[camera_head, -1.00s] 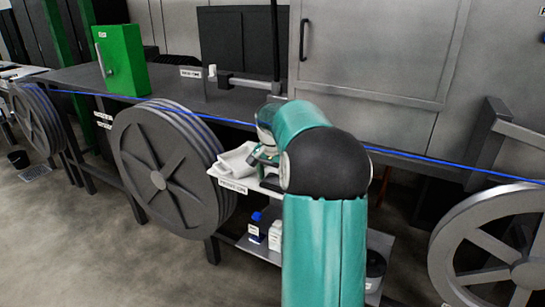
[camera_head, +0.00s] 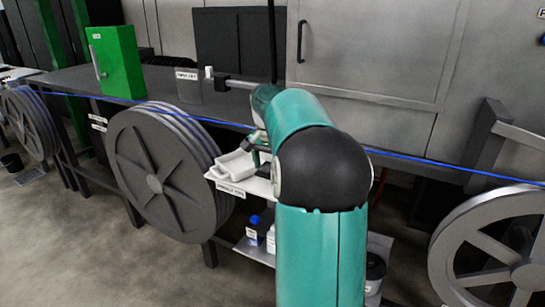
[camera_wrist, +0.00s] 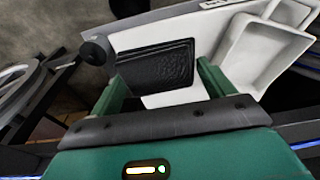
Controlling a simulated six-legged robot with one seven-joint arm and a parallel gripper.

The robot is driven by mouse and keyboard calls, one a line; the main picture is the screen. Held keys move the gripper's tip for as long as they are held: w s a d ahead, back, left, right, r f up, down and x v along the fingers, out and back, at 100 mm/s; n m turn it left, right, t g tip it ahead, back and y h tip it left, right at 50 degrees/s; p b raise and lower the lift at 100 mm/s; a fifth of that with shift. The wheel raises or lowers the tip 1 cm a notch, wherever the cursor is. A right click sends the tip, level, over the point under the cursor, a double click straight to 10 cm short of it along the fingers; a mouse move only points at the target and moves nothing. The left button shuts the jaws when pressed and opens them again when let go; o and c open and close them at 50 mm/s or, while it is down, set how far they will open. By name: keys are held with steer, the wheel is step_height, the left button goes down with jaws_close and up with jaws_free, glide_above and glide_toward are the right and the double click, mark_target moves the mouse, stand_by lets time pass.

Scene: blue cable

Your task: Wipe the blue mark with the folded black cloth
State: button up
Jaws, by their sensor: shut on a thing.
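The folded black cloth (camera_wrist: 155,68) is a dark, textured rectangle between my gripper's two green fingers in the wrist view. My gripper (camera_wrist: 162,85) is shut on it, above or at a white shelf (camera_wrist: 140,38). In the head view my gripper (camera_head: 257,146) is small and partly hidden behind my teal arm, over the same shelf at the bench front. The cloth cannot be made out there. I cannot pick out a blue mark in either view.
A white tray (camera_wrist: 283,38) lies beside the cloth on the shelf. A blue cable (camera_head: 420,160) runs across the bench front. Large grey reels (camera_head: 160,175) stand at left and right. Bottles (camera_head: 254,228) stand on a lower shelf. A green box (camera_head: 116,60) is on the bench.

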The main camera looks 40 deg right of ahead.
step_height(320, 180, up, 2)
steer(key=shift+r, duration=0.1)
stand_by(0.4)
